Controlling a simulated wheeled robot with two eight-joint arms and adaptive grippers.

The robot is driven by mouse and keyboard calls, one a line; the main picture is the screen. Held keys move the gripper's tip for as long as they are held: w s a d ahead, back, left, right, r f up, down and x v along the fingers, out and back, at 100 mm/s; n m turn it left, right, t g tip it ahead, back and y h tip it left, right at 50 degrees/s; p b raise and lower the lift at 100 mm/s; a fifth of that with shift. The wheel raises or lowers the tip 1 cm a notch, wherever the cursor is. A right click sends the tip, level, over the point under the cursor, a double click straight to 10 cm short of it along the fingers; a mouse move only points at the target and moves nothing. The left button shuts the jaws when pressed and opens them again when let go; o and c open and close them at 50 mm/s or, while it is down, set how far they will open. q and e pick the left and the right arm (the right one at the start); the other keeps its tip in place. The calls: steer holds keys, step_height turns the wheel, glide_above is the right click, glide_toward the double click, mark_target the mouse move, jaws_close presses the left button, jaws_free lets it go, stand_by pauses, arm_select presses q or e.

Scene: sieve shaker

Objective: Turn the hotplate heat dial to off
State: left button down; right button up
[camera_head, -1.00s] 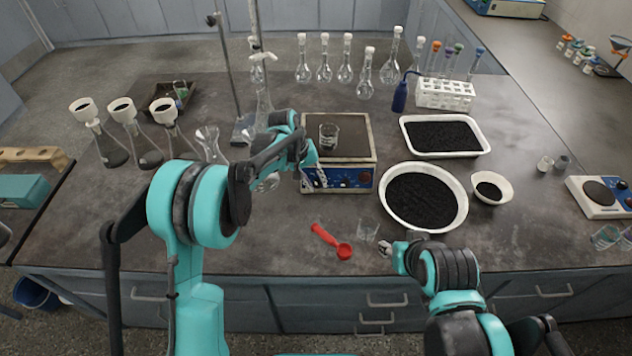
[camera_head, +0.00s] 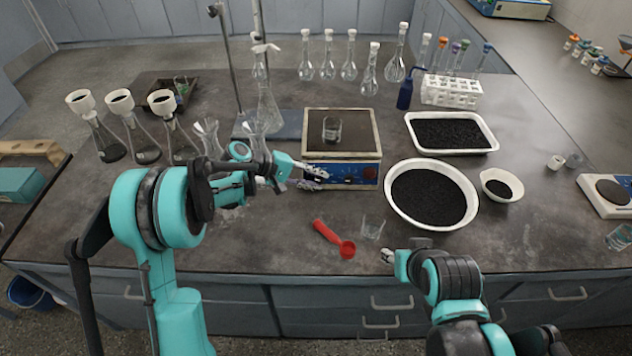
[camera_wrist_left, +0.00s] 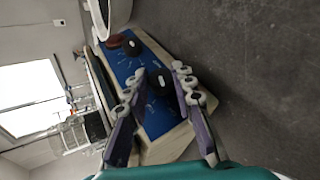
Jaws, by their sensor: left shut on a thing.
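The hotplate (camera_head: 312,148) stands mid-table with a glass beaker (camera_head: 332,130) on its dark top. Its blue front panel (camera_head: 345,176) faces me; the panel also shows in the left wrist view (camera_wrist_left: 149,62). My left gripper (camera_head: 317,178) is at the left part of the panel. In the left wrist view its fingers (camera_wrist_left: 158,86) are around a black dial (camera_wrist_left: 161,77) and shut on it. Another black dial (camera_wrist_left: 133,46) is farther along the panel, clear of the fingers. The dial markings are too small to read. My right gripper (camera_head: 388,256) is near the front edge, away from the hotplate.
A red scoop (camera_head: 334,238) and a small glass beaker (camera_head: 372,228) lie in front of the hotplate. A white bowl of black grains (camera_head: 397,223) is to its right, with a white tray (camera_head: 493,142) behind. Several flasks with funnels (camera_head: 160,100) stand at the left.

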arm_select(q)
steer(key=shift+h, duration=0.3)
stand_by(0.4)
steer(key=c, duration=1.3)
jaws_free()
steer(key=shift+o, duration=0.2)
steer(key=shift+a, duration=0.15)
steer(key=v, duration=1.1)
steer(key=shift+s+a, duration=0.25)
steer(key=shift+a, duration=0.1)
steer(key=shift+r, duration=0.1)
